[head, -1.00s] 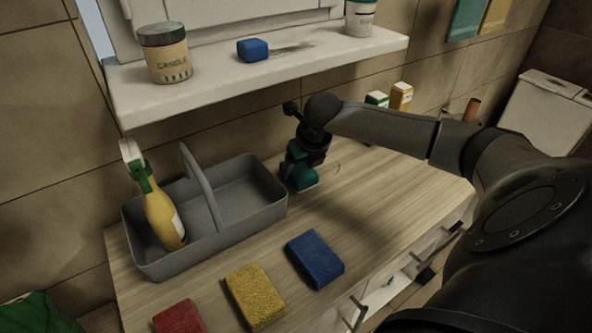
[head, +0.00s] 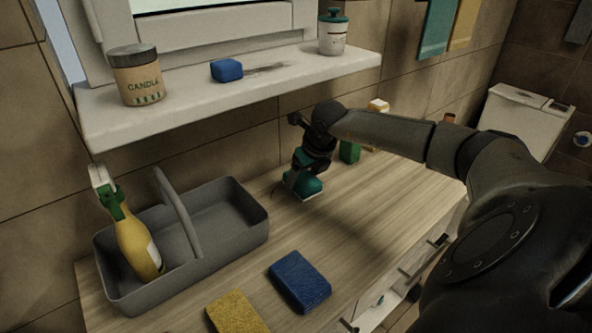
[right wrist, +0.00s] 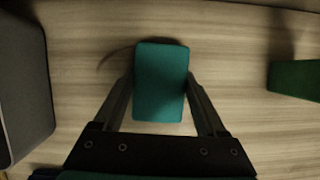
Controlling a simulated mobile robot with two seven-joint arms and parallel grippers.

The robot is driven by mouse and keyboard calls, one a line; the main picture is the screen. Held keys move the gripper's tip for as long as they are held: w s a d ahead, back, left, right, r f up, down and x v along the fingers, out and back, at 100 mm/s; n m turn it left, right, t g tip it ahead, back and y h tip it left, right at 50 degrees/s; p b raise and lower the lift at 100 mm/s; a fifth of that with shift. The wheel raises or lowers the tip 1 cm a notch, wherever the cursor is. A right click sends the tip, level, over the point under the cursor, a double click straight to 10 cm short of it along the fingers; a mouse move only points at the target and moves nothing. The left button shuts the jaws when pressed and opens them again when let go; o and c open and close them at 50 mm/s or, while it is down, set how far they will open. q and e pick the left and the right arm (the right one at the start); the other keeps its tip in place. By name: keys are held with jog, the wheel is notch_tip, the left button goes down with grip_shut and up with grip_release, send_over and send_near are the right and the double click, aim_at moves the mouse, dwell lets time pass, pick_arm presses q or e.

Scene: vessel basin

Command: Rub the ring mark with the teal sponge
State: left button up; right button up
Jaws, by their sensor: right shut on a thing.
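My right gripper (right wrist: 160,85) is shut on the teal sponge (right wrist: 160,80), with one finger along each side of it. In the head view the teal sponge (head: 303,187) is at the worktop, right of the grey caddy; whether it presses on the wood I cannot tell. The ring mark (right wrist: 112,57) shows as a faint dark arc on the wood just left of the sponge's far end. The rest of the ring is hidden under the sponge or too faint to see. My left gripper is not in view.
The grey caddy (head: 262,222) holds a yellow spray bottle (head: 138,245). A blue sponge (head: 300,281) and a yellow sponge (head: 237,313) lie in front. A green-based container (head: 349,152) stands behind right. A white shelf (head: 190,98) overhangs the back.

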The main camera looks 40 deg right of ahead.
jog(key=shift+s+d+f, duration=0.1)
jog(key=shift+s+d, duration=0.05)
jog(key=shift+d, duration=0.4)
jog(key=shift+s+d+f, duration=0.1)
jog(key=shift+d, duration=0.4)
jog(key=shift+s+d+b, duration=0.1)
jog(key=shift+d+b, duration=0.5)
jog(key=shift+d, duration=0.6)
